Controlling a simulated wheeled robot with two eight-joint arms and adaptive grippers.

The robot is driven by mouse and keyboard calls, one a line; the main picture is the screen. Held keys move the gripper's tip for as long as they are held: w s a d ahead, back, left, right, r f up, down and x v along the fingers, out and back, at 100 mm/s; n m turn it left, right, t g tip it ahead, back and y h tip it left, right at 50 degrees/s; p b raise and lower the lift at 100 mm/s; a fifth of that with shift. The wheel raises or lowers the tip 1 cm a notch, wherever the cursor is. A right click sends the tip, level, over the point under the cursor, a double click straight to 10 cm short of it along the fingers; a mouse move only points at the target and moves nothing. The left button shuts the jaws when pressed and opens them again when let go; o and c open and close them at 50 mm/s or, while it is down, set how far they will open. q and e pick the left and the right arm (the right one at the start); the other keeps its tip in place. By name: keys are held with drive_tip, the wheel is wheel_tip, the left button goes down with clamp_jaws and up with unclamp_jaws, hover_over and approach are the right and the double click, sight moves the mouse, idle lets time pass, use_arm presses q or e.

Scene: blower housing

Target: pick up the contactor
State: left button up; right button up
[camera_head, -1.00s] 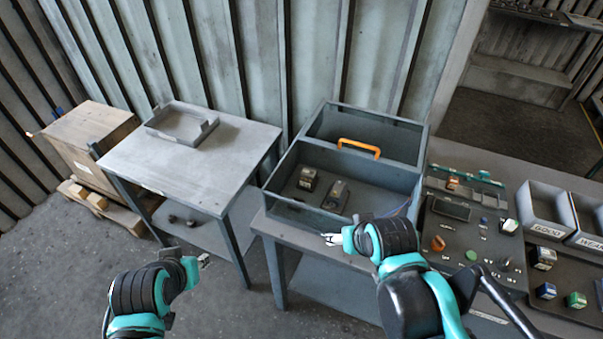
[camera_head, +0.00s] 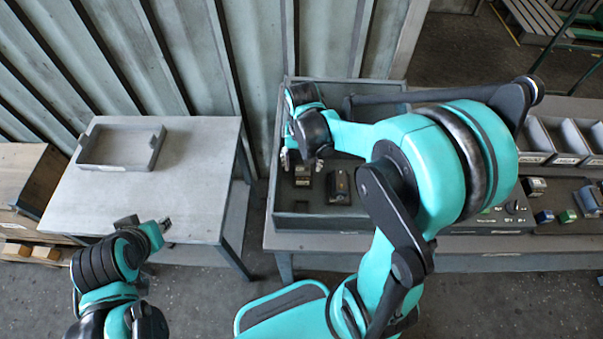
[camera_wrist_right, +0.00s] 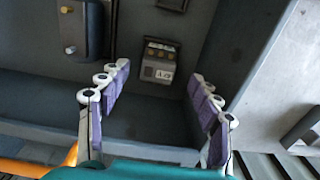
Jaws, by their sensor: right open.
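The contactor, a small dark box with a pale label and several terminals on top, lies in the grey bin's front compartment. It shows in the right wrist view (camera_wrist_right: 158,62) and partly below my right gripper in the head view (camera_head: 303,180). My right gripper (camera_head: 303,160) is open above the bin. In its wrist view the two purple-padded fingers (camera_wrist_right: 157,105) stand apart, with the contactor beyond the gap between them, untouched. My left gripper (camera_head: 150,228) is by the left table's front edge; its jaws are too small to read.
A dark unit with knobs (camera_head: 339,186) lies beside the contactor; it also shows in the wrist view (camera_wrist_right: 86,28). The bin walls (camera_head: 312,223) enclose both. A shallow tray (camera_head: 120,163) sits on the left table (camera_head: 195,185). Small parts and bins stand right.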

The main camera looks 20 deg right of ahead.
sight(303, 169)
drive_tip(key=f, duration=0.1)
drive_tip(key=f+b, duration=0.1)
drive_tip(key=f, duration=0.2)
drive_tip(key=shift+w+d+f, duration=0.2)
drive_tip(key=shift+w+f, duration=0.15)
drive_tip(key=shift+f, duration=0.05)
drive_tip(key=shift+r, duration=0.1)
drive_tip(key=c, duration=1.2)
drive_tip(key=shift+o, duration=0.2)
